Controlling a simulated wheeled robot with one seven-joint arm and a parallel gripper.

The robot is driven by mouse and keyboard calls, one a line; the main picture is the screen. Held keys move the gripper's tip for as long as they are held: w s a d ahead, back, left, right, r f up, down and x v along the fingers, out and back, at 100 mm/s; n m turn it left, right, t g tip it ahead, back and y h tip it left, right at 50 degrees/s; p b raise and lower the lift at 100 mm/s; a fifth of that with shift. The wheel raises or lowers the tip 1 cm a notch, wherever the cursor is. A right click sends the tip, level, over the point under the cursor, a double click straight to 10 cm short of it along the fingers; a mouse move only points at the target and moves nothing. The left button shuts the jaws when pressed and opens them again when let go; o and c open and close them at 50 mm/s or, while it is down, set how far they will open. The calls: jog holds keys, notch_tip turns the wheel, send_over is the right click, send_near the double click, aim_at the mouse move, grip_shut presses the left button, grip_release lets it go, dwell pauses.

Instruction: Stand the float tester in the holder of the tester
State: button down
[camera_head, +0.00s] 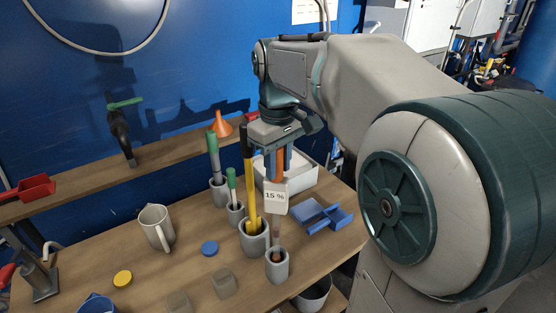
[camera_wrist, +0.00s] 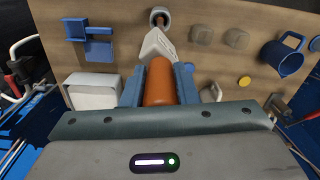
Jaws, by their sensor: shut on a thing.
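My gripper (camera_head: 278,168) is shut on the orange handle of the float tester (camera_wrist: 159,82). The tester hangs upright, and a white tag marked 15 % (camera_head: 276,197) shows below the handle. A thin brownish stem (camera_head: 276,238) runs down from the tag to the mouth of a small grey round holder (camera_head: 277,271) at the table's front right. The holder also shows beyond the tag in the wrist view (camera_wrist: 158,14). The stem's lower end overlaps the holder's mouth in the head view. I cannot tell how deep it sits or whether it touches.
Close left stands a grey pot (camera_head: 254,243) with tall yellow and black tools. Two green-handled tools stand in grey cups (camera_head: 235,216) behind it. A blue tray (camera_head: 326,216) lies right, a white bin (camera_head: 300,178) behind. A beige jug (camera_head: 155,227) stands left.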

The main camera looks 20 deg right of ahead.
aim_at(278, 180)
jog(key=shift+f+b, duration=2.05)
jog(key=shift+f, duration=1)
jog(key=c, duration=1.1)
grip_release()
jog(key=shift+o, duration=0.2)
notch_tip(278, 180, up, 14)
jog(key=shift+f, duration=0.1)
jog(key=s+f+m+t, duration=0.1)
jog(key=s+f+m, duration=0.1)
jog(key=s+f, duration=0.5)
jog(key=s+f+m+t, duration=0.2)
jog(key=s+f, duration=0.5)
jog(key=f, duration=0.7)
jog(key=shift+m, duration=0.7)
